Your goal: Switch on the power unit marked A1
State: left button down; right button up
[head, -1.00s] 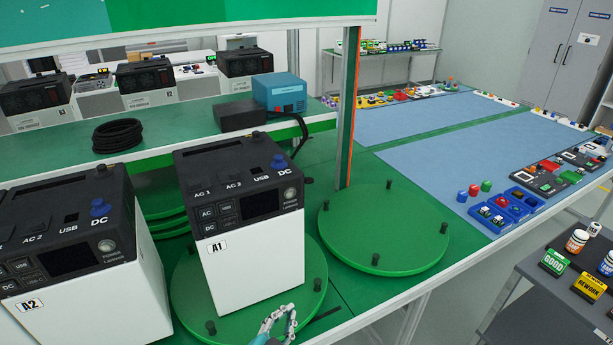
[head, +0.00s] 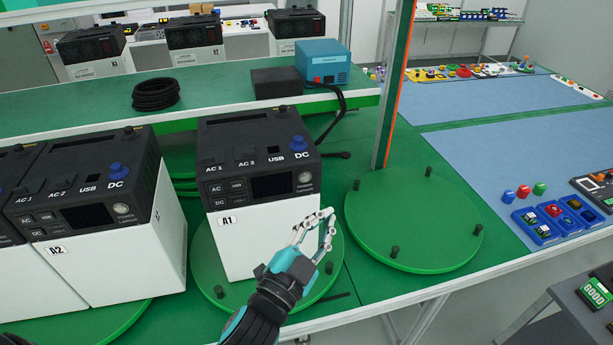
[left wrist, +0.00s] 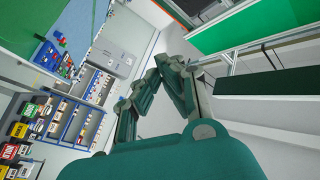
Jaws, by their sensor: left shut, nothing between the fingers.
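The power unit marked A1 (head: 239,247) is a white box with a black top and control panel, standing upright on a green turntable (head: 212,285). Its front panel has a dark screen (head: 272,187), small AC, USB and DC buttons at the left, and a round power button (head: 305,178) at the right. The screen looks dark. My left gripper (head: 325,214) is shut and empty, in front of the unit's right side, below and right of the power button. Its fingers also show in the left wrist view (left wrist: 166,63), where the unit does not show. My right gripper is not in view.
A similar unit marked A2 (head: 107,262) stands to the left. An empty green turntable (head: 412,222) with dark pegs lies to the right, behind it an upright post (head: 392,90). A black cable coil (head: 156,94) and a blue box (head: 323,62) sit on the shelf behind.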

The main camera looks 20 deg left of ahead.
aim_at(305, 178)
pick_arm(q)
jog(key=shift+w+a+p, duration=0.2)
jog(key=shift+w+a, duration=0.6)
jog(key=shift+w, duration=0.45)
jog(key=shift+w+a+p, duration=0.15)
jog(key=shift+w+a, duration=0.7)
jog(key=shift+w, duration=0.4)
jog(key=shift+w+a+p, duration=0.2)
jog(key=shift+w+a, duration=0.6)
jog(key=shift+w, duration=0.45)
jog(key=shift+w+a, duration=0.25)
jog(key=shift+w, duration=0.1)
